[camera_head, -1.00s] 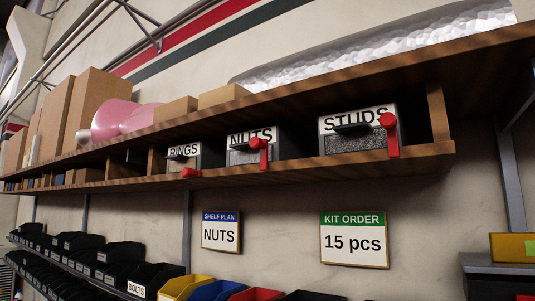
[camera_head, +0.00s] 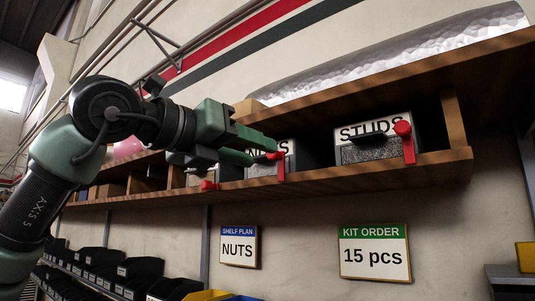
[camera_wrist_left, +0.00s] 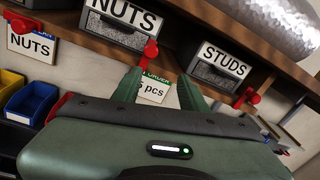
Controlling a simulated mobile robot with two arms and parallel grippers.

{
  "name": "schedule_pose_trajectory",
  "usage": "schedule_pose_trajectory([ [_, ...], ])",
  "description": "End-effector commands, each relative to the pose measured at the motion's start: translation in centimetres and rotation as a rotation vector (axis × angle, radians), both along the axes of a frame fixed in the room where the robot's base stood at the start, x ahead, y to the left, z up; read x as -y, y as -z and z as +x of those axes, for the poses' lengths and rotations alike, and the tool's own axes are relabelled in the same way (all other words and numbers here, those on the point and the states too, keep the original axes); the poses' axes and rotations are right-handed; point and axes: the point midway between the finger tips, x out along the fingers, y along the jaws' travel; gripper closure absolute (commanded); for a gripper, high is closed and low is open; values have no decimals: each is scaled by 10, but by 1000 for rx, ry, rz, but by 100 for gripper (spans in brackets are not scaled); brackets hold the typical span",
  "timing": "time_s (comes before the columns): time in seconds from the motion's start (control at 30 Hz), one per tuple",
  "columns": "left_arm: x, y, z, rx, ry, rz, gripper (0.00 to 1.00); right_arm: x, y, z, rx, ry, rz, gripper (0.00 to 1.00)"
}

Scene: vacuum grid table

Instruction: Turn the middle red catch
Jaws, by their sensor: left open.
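My left gripper (camera_head: 264,152) comes in from the left and partly covers the NUTS label. Its fingertips are close to the catch; contact cannot be told here. In the left wrist view the catch (camera_wrist_left: 151,49) shows beyond the two spread fingers (camera_wrist_left: 160,90), with nothing seen between them. My right gripper is not in view.
The red STUDS catch (camera_head: 405,135) stands to the right and the RINGS catch (camera_head: 208,185) to the left. The wooden shelf board (camera_head: 330,178) runs below the bins. A SHELF PLAN sign (camera_head: 238,247) reads NUTS; a KIT ORDER sign (camera_head: 375,253) reads 15 pcs.

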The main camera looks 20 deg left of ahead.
Motion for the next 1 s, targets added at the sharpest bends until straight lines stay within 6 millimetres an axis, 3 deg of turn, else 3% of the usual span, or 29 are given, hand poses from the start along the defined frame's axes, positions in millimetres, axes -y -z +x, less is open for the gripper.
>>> schedule_pose_trajectory([
  [0.07,-17,-11,-10,12,-61,1,57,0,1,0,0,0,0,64],
  [0.17,-24,-17,-11,14,-91,1,57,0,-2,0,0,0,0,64],
  [0.63,-2,-19,51,13,-89,1,57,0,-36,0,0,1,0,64],
  [1.0,2,-16,59,16,-88,1,57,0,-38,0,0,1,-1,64],
])
